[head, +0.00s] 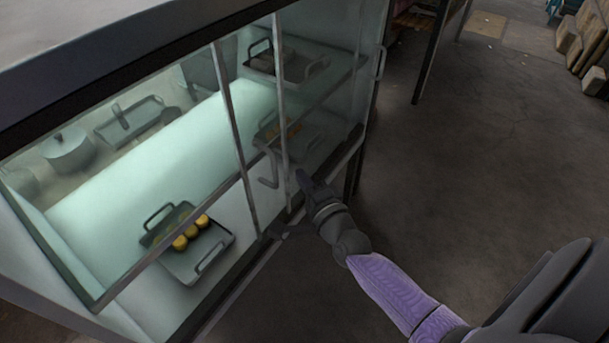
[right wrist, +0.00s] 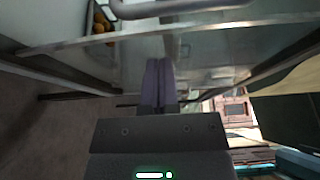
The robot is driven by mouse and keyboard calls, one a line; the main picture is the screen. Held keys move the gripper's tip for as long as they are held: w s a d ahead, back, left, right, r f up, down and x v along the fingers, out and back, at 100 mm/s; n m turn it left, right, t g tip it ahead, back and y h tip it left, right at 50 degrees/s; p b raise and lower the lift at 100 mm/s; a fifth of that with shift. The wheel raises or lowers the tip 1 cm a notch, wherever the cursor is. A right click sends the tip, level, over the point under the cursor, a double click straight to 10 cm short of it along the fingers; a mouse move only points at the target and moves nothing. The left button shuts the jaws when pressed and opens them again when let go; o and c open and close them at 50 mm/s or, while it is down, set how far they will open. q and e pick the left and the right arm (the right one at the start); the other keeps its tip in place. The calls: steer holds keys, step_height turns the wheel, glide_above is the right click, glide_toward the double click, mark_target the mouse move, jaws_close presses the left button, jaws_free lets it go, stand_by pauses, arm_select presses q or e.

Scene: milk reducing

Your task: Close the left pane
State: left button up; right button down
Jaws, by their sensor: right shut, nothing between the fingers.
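A glass-fronted cabinet (head: 250,240) fills the left half of the head view. Two upright frame edges, a left one (head: 238,130) and a right one (head: 281,90), stand near its middle. A bent handle (head: 270,165) shows between them; a handle (right wrist: 180,8) also crosses the top of the right wrist view. The glass panes overlap in this area, so I cannot tell exactly where the left pane ends. My right gripper (head: 303,179) is shut and empty, close to the right upright edge near the cabinet's lower front; contact is unclear. My left gripper is out of view.
A tray with yellow round items (head: 190,232) sits low in the cabinet. A pot (head: 68,150) and another tray (head: 130,118) stand farther left. A second handle (head: 380,62) is at the cabinet's right edge. The floor (head: 480,150) to the right is clear.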

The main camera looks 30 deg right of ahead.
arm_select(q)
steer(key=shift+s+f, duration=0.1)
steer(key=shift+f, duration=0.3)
arm_select(e)
steer(key=w+a, duration=0.2)
steer(key=a, duration=0.1)
steer(key=shift+w, duration=0.1)
